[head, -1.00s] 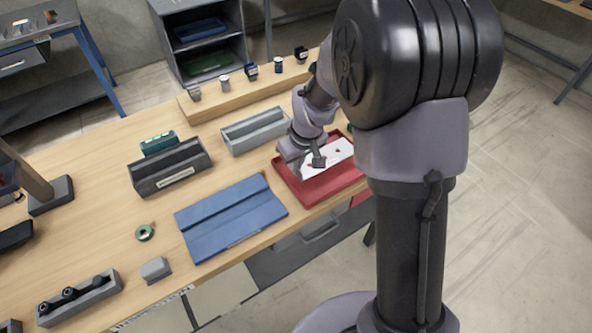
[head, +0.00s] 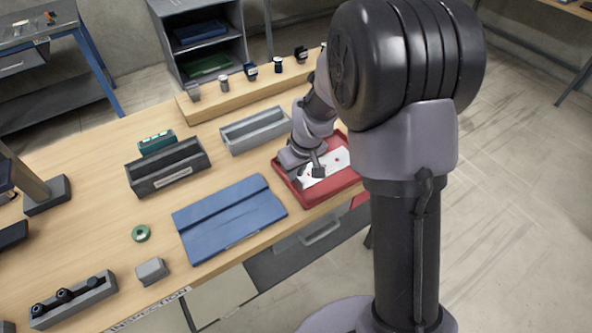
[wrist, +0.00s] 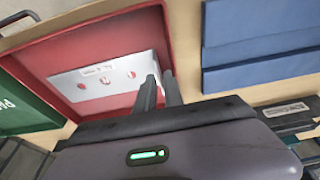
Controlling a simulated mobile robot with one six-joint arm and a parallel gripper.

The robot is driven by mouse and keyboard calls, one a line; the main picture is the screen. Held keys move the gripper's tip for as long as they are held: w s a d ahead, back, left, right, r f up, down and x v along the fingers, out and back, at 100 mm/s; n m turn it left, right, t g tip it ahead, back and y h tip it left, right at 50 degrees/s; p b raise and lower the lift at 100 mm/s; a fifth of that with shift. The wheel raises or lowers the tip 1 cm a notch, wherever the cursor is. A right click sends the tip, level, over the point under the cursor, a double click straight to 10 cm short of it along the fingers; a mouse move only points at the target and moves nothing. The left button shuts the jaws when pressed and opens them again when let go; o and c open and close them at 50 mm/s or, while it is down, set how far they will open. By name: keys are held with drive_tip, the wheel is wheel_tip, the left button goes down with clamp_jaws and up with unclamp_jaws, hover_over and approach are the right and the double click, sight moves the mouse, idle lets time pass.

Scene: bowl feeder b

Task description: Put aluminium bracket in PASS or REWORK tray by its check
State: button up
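The aluminium bracket (wrist: 105,78) is a pale flat plate with a small label and several red-looking round spots, probably holes showing the tray. It is inside the red tray (wrist: 60,58), within its walls; whether it touches the floor I cannot tell. My gripper (wrist: 160,75) has its dark fingers close together at the bracket's right end, seemingly shut on it. The head view also shows the bracket (head: 335,164) under my gripper (head: 318,170) in the red tray (head: 325,196). A green tray (wrist: 25,105) with partly visible white lettering is left of the red tray in the wrist view.
A blue folded board (head: 228,220) lies left of the red tray. A grey bin (head: 255,131) and a dark bin (head: 168,169) stand behind. A green ring (head: 141,233) and a grey block (head: 152,271) lie further left. A wooden ledge (head: 235,92) with small parts runs along the back.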

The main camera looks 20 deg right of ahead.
drive_tip(key=s+r+m+p, duration=0.1)
drive_tip(key=s+r+p, duration=0.15)
drive_tip(key=r, duration=0.65)
drive_tip(key=s+r+m+p, duration=0.1)
drive_tip(key=s+r, duration=0.3)
drive_tip(key=r, duration=0.4)
drive_tip(key=s+a+r+m+t, duration=0.1)
drive_tip(key=s+a+r+m, duration=0.1)
drive_tip(key=s, duration=0.7)
drive_tip(key=s+a+r+m+t+y, duration=0.1)
drive_tip(key=s+r+m, duration=0.3)
drive_tip(key=s, duration=0.5)
wheel_tip(320, 180, up, 2)
drive_tip(key=shift+s+a+r+t, duration=0.15)
drive_tip(key=shift+s+a+t, duration=0.2)
drive_tip(key=shift+a+t, duration=0.15)
wheel_tip(320, 180, down, 5)
drive_tip(key=b, duration=0.4)
drive_tip(key=shift+r+b, duration=0.1)
drive_tip(key=shift+b, duration=0.3)
